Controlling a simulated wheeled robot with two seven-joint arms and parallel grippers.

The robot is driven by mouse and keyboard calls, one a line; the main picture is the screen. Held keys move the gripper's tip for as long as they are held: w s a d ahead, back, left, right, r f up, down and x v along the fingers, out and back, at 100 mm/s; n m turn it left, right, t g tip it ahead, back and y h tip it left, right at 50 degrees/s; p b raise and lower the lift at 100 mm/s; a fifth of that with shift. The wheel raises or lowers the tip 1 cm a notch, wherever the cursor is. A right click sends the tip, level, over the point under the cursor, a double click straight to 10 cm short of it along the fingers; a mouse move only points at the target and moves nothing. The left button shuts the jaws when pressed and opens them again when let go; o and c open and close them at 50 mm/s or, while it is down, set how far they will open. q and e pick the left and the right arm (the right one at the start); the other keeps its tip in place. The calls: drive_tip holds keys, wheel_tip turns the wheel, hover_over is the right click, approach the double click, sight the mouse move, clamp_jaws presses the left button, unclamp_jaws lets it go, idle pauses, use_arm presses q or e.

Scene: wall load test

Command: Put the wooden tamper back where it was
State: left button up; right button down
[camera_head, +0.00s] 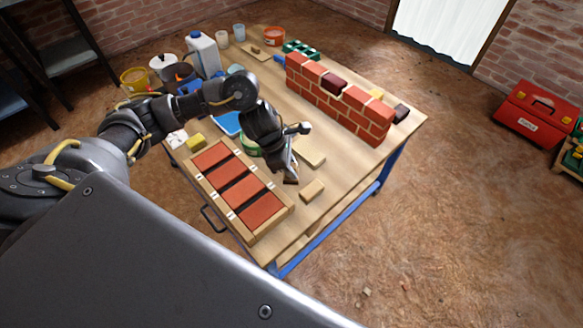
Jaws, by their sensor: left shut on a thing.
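My left gripper (290,172) reaches over the middle of the workbench, pointing down near its front edge. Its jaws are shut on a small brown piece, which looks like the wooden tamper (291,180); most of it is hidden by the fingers. A pale wooden block (313,190) lies on the bench just right of the fingertips, and a flat pale wooden piece (311,157) lies behind them. My right gripper is not in view.
A wooden tray (277,221) with red bricks lies left of the gripper. A small brick wall (338,102) stands behind on the workbench (352,172). Buckets, a white jug (204,55) and cups crowd the far left. A red toolbox (536,115) stands at the right.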

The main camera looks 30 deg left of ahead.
use_arm(q)
drive_tip(key=shift+f, duration=0.35)
drive_tip(key=shift+f, duration=0.15)
drive_tip(key=o, duration=1)
drive_tip(key=shift+r, duration=0.2)
drive_tip(key=p+v, duration=0.1)
drive_tip(key=v, duration=1.1)
drive_tip(key=shift+d+p, duration=0.1)
drive_tip(key=shift+p, duration=0.3)
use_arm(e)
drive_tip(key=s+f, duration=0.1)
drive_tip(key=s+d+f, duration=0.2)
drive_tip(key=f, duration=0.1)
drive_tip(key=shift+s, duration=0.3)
